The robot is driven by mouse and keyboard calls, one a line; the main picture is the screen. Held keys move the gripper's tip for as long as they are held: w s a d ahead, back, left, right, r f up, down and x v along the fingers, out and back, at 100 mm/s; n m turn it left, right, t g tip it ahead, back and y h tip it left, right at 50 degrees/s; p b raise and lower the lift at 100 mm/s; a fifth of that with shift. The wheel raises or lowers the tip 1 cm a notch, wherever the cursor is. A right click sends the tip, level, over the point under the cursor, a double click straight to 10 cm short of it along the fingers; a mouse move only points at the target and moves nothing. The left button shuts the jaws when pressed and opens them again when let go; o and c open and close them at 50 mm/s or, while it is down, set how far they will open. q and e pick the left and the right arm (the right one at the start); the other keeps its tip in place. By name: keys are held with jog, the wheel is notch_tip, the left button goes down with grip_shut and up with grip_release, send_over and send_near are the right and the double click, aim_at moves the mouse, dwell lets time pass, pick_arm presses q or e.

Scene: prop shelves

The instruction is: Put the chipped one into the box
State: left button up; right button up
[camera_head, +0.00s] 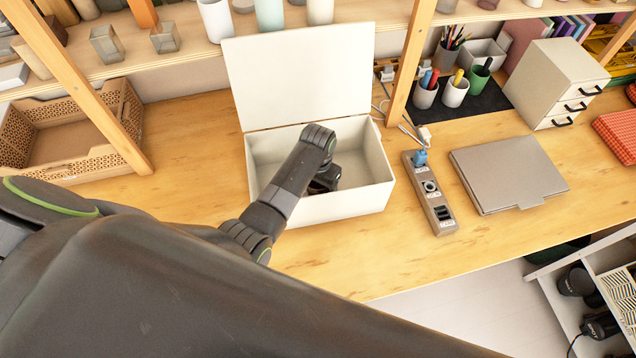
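The white box (374,192) stands on the wooden desk with its lid (300,75) raised at the back. My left gripper (326,180) reaches down inside the box, with the wrist above it. Its fingers are mostly hidden by the wrist and the front wall, so I cannot see whether it holds anything. My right gripper is not in view. I cannot make out a chipped thing.
Wooden posts (408,65) rise from the desk. A small drawer unit (556,82) is at the back right.

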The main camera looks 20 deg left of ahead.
pick_arm(q)
jog(key=o, duration=1.3)
jog(key=shift+r, duration=0.1)
notch_tip(320, 180, up, 17)
jog(key=p, duration=0.3)
jog(key=shift+r, duration=0.15)
